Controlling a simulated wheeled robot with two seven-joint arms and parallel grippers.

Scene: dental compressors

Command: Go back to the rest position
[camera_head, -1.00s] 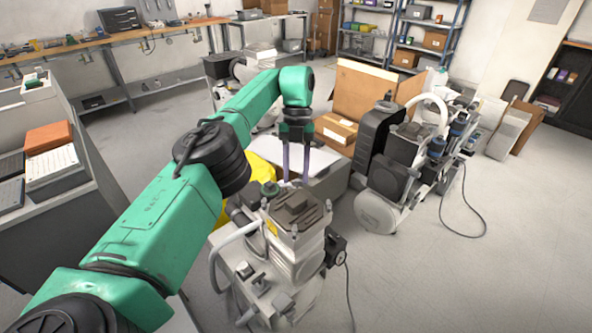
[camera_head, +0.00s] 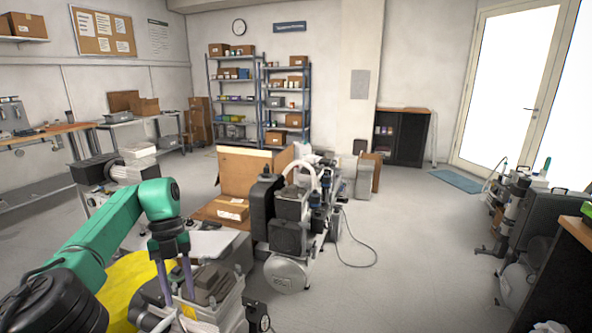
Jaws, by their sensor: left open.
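My left arm comes in from the lower left in green and black. My left gripper (camera_head: 177,281) points down with its two fingers apart. It is over or beside the near grey compressor (camera_head: 213,291) at the bottom, and I cannot tell whether it touches it. Nothing shows between the fingers. My right gripper is not in view.
Dark equipment (camera_head: 543,235) stands at the right edge. A cable lies on the floor right of the centre compressor. The floor (camera_head: 400,260) at centre right is clear.

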